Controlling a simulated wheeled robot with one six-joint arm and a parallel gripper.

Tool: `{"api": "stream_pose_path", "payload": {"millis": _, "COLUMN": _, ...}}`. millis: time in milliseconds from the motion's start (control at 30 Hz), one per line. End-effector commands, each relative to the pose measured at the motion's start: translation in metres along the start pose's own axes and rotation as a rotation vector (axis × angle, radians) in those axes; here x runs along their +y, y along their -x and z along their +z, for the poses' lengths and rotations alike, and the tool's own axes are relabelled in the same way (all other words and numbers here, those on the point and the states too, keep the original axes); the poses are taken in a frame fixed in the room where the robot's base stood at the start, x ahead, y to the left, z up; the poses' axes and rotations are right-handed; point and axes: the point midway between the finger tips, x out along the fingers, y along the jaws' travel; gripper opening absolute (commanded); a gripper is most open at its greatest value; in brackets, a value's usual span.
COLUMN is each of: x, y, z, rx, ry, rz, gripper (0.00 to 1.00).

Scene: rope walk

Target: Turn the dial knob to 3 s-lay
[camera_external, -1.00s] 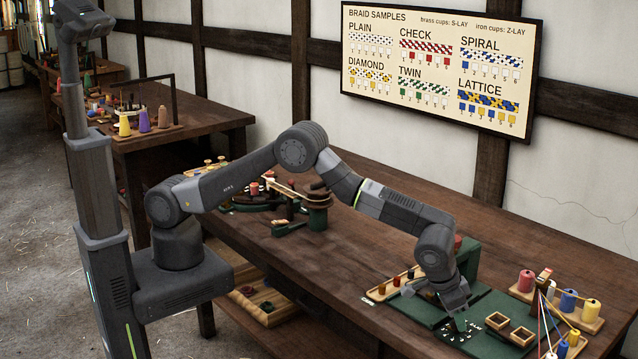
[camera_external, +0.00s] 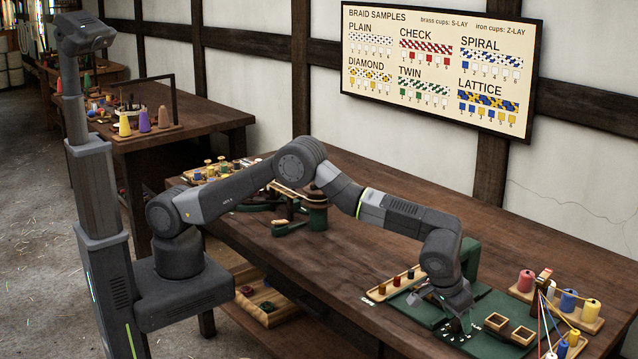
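My gripper (camera_external: 460,322) points down over the green board (camera_external: 488,349) at the right front of the workbench, in the external view. White marks (camera_external: 452,331) show on the board beside and under the gripper. The dial knob itself cannot be made out; the gripper and wrist cover that spot. The fingers are too small and too hidden to tell whether they are open, shut or touching anything.
Two small wooden boxes (camera_external: 522,336) stand on the board right of my gripper. A wooden strip with small spools (camera_external: 384,290) lies to the left. A green upright block (camera_external: 470,258) stands behind the wrist. Thread spools (camera_external: 569,300) stand at far right. The bench middle is clear.

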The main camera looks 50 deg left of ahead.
Motion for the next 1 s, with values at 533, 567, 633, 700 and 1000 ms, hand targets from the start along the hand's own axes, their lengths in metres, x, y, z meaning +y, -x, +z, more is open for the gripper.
{"api": "stream_pose_path", "payload": {"millis": 533, "x": 0.001, "y": 0.063, "z": 0.0, "rx": 0.002, "ry": 0.0, "rz": 0.003, "gripper": 0.5}}
{"api": "stream_pose_path", "payload": {"millis": 567, "x": 0.001, "y": 0.07, "z": 0.0, "rx": 0.003, "ry": 0.0, "rz": 0.004, "gripper": 0.5}}
{"api": "stream_pose_path", "payload": {"millis": 633, "x": 0.001, "y": 0.086, "z": 0.0, "rx": 0.002, "ry": 0.0, "rz": 0.003, "gripper": 0.5}}
{"api": "stream_pose_path", "payload": {"millis": 700, "x": 0.001, "y": 0.1, "z": 0.0, "rx": 0.002, "ry": 0.0, "rz": 0.003, "gripper": 0.5}}
{"api": "stream_pose_path", "payload": {"millis": 1000, "x": 0.0, "y": 0.135, "z": 0.0, "rx": 0.0, "ry": 0.0, "rz": 0.0, "gripper": 0.5}}
